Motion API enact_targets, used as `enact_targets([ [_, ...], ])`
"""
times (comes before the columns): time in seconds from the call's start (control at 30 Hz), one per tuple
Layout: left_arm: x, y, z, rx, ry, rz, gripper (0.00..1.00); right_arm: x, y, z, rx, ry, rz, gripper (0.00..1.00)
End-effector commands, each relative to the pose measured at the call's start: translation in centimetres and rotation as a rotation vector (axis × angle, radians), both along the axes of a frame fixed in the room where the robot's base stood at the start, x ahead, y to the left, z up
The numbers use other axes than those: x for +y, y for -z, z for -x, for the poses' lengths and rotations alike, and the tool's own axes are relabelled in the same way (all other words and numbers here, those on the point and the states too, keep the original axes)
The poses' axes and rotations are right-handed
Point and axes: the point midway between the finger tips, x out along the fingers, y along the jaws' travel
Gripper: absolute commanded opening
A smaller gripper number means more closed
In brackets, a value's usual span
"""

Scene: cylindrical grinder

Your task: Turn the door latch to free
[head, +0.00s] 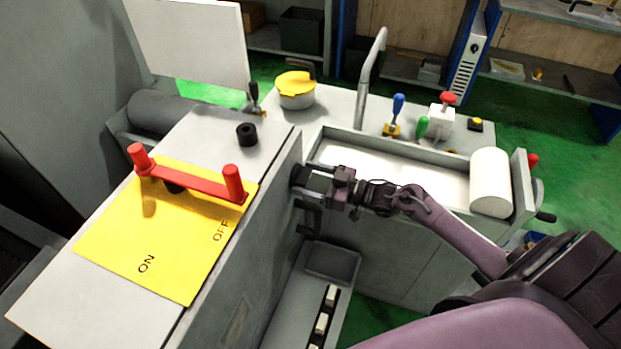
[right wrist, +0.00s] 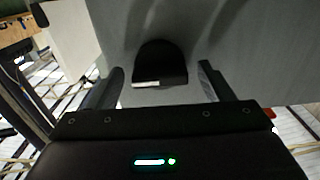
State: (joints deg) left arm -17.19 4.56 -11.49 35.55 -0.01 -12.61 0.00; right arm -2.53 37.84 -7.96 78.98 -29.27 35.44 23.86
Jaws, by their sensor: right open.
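My right gripper (head: 300,178) reaches in from the right, close to the grey side wall of the machine's raised left section. In the right wrist view its two fingers (right wrist: 160,85) are open, one on each side of a dark rounded part (right wrist: 160,60) on a grey surface. This part looks like a knob or latch; no finger visibly touches it. In the head view the gripper covers that spot. A dark bent handle (head: 309,217) shows just below the gripper. My left gripper is not in view.
A red bar handle (head: 195,180) sits on a yellow ON/OFF plate (head: 130,245) on the machine top. A black knob (head: 246,134) stands behind it. A trough (head: 385,165), a white roller (head: 490,183) and several coloured levers lie right of the wall.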

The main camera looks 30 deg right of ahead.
Motion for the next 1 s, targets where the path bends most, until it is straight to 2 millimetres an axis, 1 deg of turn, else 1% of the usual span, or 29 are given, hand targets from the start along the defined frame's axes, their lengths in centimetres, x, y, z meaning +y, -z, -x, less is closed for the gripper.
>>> enact_targets([
  [0.17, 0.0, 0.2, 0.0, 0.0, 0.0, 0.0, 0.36, -0.5, 0.1, 0.5, 0.0, 0.001, 0.001, 0.74],
  [0.4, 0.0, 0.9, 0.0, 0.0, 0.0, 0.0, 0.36, -3.1, 0.3, 3.5, 0.002, 0.0, 0.002, 0.74],
  [0.6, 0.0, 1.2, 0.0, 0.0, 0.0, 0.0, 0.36, -4.8, 0.2, 5.4, 0.001, 0.0, 0.001, 0.74],
  [0.73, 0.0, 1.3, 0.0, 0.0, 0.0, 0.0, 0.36, -5.2, 0.0, 5.8, 0.001, -0.001, 0.001, 0.74],
  [1.0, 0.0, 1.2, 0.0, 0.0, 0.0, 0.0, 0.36, -5.2, 0.0, 5.8, 0.0, 0.0, 0.0, 0.74],
])
